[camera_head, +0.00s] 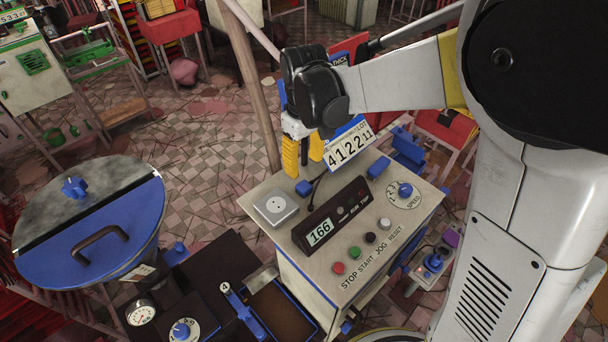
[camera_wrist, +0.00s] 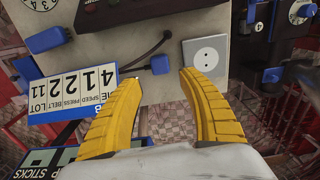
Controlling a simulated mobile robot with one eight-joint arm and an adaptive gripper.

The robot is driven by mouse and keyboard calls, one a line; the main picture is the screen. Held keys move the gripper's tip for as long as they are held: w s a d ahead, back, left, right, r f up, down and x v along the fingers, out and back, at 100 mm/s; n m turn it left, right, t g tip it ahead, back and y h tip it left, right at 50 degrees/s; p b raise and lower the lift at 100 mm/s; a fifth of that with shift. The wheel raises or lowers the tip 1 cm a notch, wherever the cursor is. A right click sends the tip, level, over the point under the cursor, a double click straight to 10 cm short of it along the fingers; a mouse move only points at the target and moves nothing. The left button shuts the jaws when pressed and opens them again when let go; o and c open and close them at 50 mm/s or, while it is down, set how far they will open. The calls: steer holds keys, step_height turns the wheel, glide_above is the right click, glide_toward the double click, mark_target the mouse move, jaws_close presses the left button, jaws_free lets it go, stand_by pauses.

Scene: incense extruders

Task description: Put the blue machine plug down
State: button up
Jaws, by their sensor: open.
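The blue machine plug (camera_head: 304,187) lies on the back edge of the cabinet's pale control panel (camera_head: 300,262), with a dark cable running from it. In the wrist view the plug (camera_wrist: 160,65) shows between and just beyond my fingertips, and no finger visibly touches it. My gripper (camera_head: 303,156) is open, its yellow fingers apart above the plug; it also shows in the wrist view (camera_wrist: 158,78). A grey socket (camera_head: 276,207) sits left of the plug in the head view and stands empty. It also shows in the wrist view (camera_wrist: 204,55).
A number sign (camera_head: 349,143) stands close behind my gripper. A second blue block (camera_head: 378,168) is on the panel's back edge. The panel carries a display (camera_head: 320,232), several buttons and a speed dial (camera_head: 404,190). A blue-lidded drum (camera_head: 92,242) stands at left.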

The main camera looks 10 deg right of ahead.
steer(key=s+d+r+m+t, duration=0.3)
steer(key=s+d+r, duration=0.3)
steer(key=s+r, duration=0.3)
steer(key=s+d+m+t, duration=0.3)
steer(key=s+d+t, duration=0.1)
steer(key=s, duration=0.2)
steer(key=shift+s+d+r+m, duration=0.25)
steer(key=shift+s+m, duration=0.15)
steer(key=shift+f, duration=0.1)
step_height(320, 180, down, 16)
steer(key=b, duration=1.6)
steer(key=shift+f, duration=0.1)
steer(key=shift+r, duration=0.2)
